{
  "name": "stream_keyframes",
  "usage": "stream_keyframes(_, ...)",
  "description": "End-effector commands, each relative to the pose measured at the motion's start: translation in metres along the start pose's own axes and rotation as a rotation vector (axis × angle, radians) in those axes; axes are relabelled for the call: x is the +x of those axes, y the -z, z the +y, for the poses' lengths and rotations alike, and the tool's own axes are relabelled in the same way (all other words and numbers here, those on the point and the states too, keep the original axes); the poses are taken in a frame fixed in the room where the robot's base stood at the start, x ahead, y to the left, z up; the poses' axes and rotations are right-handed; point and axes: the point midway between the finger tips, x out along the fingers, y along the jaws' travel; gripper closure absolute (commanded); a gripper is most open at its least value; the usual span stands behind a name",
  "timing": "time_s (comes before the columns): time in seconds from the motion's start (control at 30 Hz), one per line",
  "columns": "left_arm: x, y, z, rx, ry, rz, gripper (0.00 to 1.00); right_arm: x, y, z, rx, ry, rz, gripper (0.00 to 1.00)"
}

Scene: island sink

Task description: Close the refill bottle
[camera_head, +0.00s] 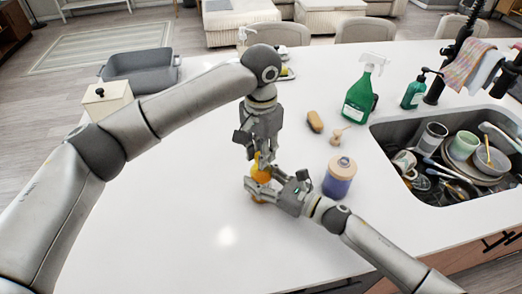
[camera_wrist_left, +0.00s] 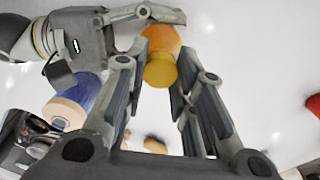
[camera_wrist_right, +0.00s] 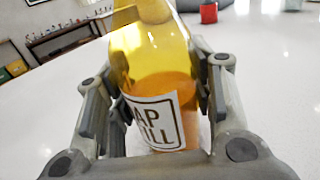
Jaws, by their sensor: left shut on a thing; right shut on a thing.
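The refill bottle (camera_head: 261,174) stands on the white counter, with a translucent yellow body and orange liquid. In the right wrist view, the bottle (camera_wrist_right: 160,75) shows a white label with partly hidden lettering. My right gripper (camera_head: 263,188) is shut on the bottle's body from the side. My left gripper (camera_head: 261,157) comes down from above and is shut at the bottle's top. In the left wrist view, a yellow cap (camera_wrist_left: 160,71) lies between its fingers, in line with the orange body (camera_wrist_left: 161,40). Whether the cap is seated is hidden.
A purple jar (camera_head: 338,180) with a pale lid stands close right of my right gripper. Further back are a brown brush (camera_head: 314,122), a green spray bottle (camera_head: 360,98) and a green pump bottle (camera_head: 414,92). The sink (camera_head: 425,190) holds dishes. The counter's left front is clear.

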Motion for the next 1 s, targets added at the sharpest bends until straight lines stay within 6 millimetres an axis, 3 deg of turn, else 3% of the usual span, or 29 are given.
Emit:
stream_keyframes(0.7,0.0007,0.0003,-0.0016,1.235,0.001,-0.001,1.00,-0.0002,0.0003,0.0003,0.000,-0.001,0.000,1.00)
stream_keyframes(0.8,0.0008,0.0003,-0.0017,1.368,0.001,-0.002,1.00,-0.0002,0.0003,0.0004,0.000,-0.001,0.000,1.00)
stream_keyframes(0.97,0.0008,0.0004,-0.0018,1.367,0.002,-0.002,1.00,-0.0003,0.0003,0.0004,0.000,-0.001,0.000,1.00)
stream_keyframes(1.0,0.0008,0.0004,-0.0018,1.366,0.002,-0.002,0.70,-0.0003,0.0003,0.0004,0.000,-0.001,0.000,1.00)
